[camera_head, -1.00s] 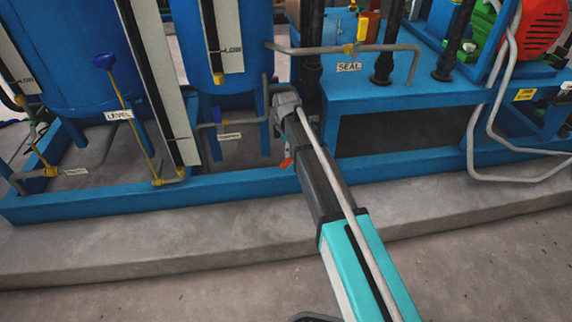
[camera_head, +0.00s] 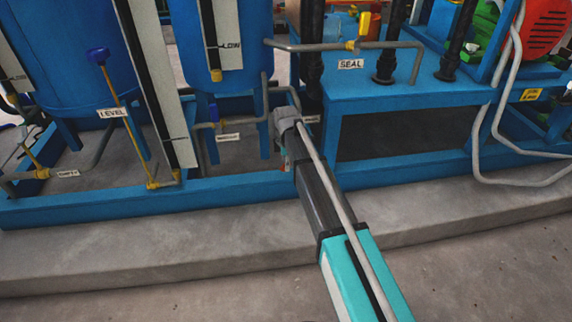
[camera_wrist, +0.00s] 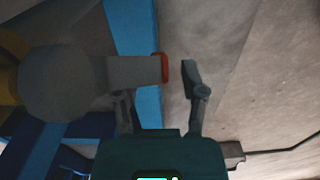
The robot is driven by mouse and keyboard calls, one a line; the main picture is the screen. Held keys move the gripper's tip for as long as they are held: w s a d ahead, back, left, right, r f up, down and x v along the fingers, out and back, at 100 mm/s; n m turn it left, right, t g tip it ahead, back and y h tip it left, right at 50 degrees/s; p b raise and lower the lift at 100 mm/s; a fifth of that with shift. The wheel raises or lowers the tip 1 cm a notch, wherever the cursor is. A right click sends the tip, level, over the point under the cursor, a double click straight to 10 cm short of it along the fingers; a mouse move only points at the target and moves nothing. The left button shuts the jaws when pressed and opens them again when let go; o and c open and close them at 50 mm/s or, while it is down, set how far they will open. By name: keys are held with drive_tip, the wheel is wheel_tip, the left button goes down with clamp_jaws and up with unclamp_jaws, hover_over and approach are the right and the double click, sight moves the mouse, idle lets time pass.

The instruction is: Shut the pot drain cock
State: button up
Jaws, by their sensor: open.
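In the wrist view a grey cock with a round body (camera_wrist: 65,85) fills the left side. Its straight grey lever (camera_wrist: 132,70) points right and ends in an orange-red tip (camera_wrist: 160,68); this looks like the pot drain cock. My gripper (camera_wrist: 158,85) is open there. One finger is partly hidden behind or below the lever, and the other is right of the tip, with a gap between. I cannot tell whether a finger touches the lever. In the head view my gripper (camera_head: 285,117) is low beside the pot (camera_head: 233,80), and my arm hides the cock.
A blue frame rail (camera_head: 240,190) runs along the concrete plinth (camera_head: 190,235). Grey pipes, a yellow level rod (camera_head: 128,125) and a blue pump bench (camera_head: 410,93) crowd the area. The floor in front is clear.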

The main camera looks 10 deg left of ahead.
clamp_jaws()
idle(0.3)
